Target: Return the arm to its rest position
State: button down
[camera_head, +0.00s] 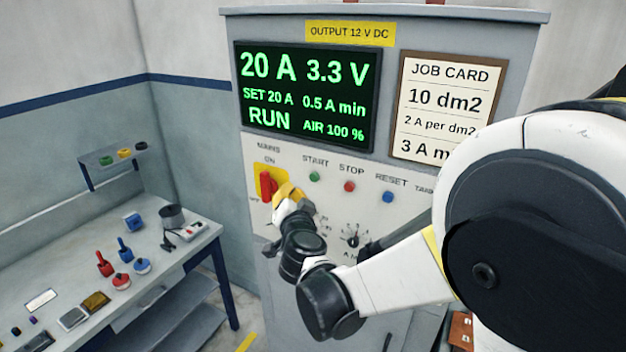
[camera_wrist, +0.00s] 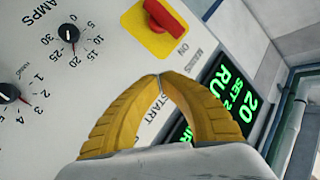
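My gripper (camera_head: 283,189) is in front of the grey cabinet's control panel, beside the red mains switch (camera_head: 266,184) in the head view. In the wrist view my gripper (camera_wrist: 160,76) has its two yellow fingers meeting at the tips, with nothing seen between them. The fingers overlap the START label there and hide the button area. I cannot tell how far the tips are from the panel. My white and black arm reaches in from the right, bent, and covers part of the panel.
The display (camera_head: 306,96) reads 20 A, 3.3 V, RUN. A job card (camera_head: 448,108) hangs to its right. The amps dial (camera_wrist: 69,33) shows in the wrist view. A bench (camera_head: 178,262) with bottles and small items stands at left, below a small shelf (camera_head: 112,160).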

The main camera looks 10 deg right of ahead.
dwell(0.4)
jog(key=s+d+f+n+g+h+b, duration=0.25)
jog(key=s+d+f+g+b, duration=0.25)
jog(key=s+d+f+b, duration=0.95)
jog(key=s+d+f+n+g+y+b, duration=0.1)
jog(key=s+f+n+g+b, duration=0.3)
jog(key=s+f+b, duration=1.1)
notch_tip(320, 180, down, 6)
jog(key=s+y, duration=0.1)
jog(key=s, duration=0.1)
jog(key=shift+s+r+n+g, duration=0.25)
jog(key=shift+s+n+g, duration=0.05)
jog(key=shift+n+g, duration=0.1)
